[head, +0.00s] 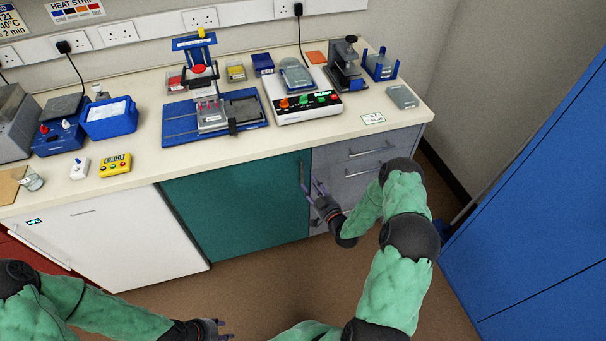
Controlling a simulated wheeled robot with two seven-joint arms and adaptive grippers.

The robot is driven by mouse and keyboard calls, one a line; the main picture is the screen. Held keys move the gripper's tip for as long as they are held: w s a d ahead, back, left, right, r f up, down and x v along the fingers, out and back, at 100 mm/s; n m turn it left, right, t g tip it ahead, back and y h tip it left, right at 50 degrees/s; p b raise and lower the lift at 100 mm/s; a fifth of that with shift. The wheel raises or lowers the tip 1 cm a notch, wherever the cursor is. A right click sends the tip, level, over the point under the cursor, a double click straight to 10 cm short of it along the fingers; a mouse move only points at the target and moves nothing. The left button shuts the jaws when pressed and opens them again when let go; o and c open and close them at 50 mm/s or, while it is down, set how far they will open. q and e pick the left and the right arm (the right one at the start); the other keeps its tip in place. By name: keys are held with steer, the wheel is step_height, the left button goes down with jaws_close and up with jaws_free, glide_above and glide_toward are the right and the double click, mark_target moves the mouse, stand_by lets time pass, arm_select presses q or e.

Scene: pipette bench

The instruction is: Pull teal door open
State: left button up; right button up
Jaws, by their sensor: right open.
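The teal door (235,210) is on the cabinet under the bench, between a white door and grey drawers. It looks closed. Its dark upright handle (302,172) is near its right edge. My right gripper (317,188) is open just right of the handle, in front of the edge between the teal door and the drawers. Its fingers point up towards the handle and hold nothing; I cannot tell whether they touch it. My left gripper (222,329) is low at the bottom edge of the view, away from the door, with its fingers apart and nothing between them.
Grey drawers (350,165) stand right of the door, and a white door (125,240) stands left. The bench top (150,185) holds several lab devices. A tall blue cabinet (540,220) is at the right. The brown floor (270,275) before the teal door is clear.

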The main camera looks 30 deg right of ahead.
steer(key=w+b, duration=0.1)
steer(key=w, duration=0.6)
steer(key=shift+w+d, duration=0.15)
steer(key=shift+w, duration=0.05)
jaws_close()
